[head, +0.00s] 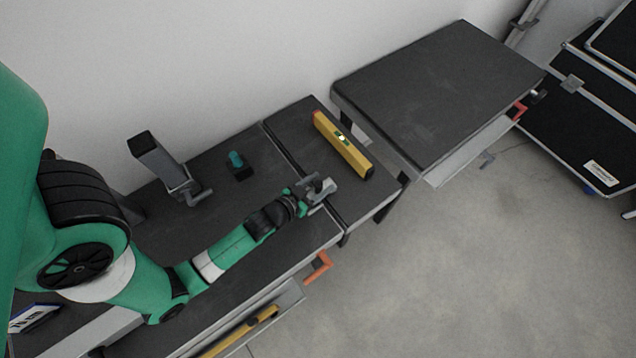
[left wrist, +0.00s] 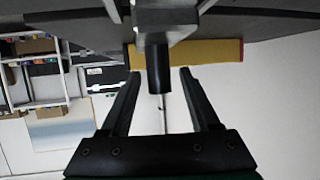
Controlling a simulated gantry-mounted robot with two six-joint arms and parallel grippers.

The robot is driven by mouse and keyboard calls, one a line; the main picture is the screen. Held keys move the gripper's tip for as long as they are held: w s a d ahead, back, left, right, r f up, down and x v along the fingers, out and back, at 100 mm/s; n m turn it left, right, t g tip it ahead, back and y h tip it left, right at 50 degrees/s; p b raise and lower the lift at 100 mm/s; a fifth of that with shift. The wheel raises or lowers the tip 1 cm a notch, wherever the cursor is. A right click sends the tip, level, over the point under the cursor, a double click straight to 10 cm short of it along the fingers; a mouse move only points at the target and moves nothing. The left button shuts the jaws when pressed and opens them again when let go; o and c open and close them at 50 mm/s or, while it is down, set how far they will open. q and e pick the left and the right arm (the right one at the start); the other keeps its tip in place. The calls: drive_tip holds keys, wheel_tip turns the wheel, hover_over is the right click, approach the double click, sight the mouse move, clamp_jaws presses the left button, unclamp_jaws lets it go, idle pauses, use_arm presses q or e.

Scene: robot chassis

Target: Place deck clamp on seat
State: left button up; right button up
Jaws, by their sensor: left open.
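My left gripper (head: 302,197) reaches out over the dark bench near its right-hand section. In the left wrist view its two black fingers (left wrist: 160,78) are apart. A grey metal piece with a black round stem (left wrist: 158,68), seemingly the deck clamp, has its stem between the fingertips, with gaps on both sides. The grey piece also shows in the head view (head: 320,188), just past the gripper. I cannot tell which thing is the seat. A small teal knob on a black base (head: 238,166) stands farther back on the bench. My right gripper is not in view.
A yellow spirit level (head: 342,145) lies behind the grey piece and shows in the left wrist view (left wrist: 218,50). A grey post with a bracket (head: 165,168) stands at left. A higher dark table (head: 435,90) is bare. An orange handle (head: 318,267) juts from the bench front.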

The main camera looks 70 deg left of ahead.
use_arm(q)
drive_tip(key=shift+s+r, duration=0.1)
drive_tip(key=shift+r, duration=0.05)
drive_tip(key=v, duration=0.4)
drive_tip(key=shift+s+d+p, duration=0.25)
drive_tip(key=shift+s+p, duration=0.1)
drive_tip(key=b+v, duration=0.2)
drive_tip(key=v, duration=0.5)
drive_tip(key=shift+w+r, duration=0.1)
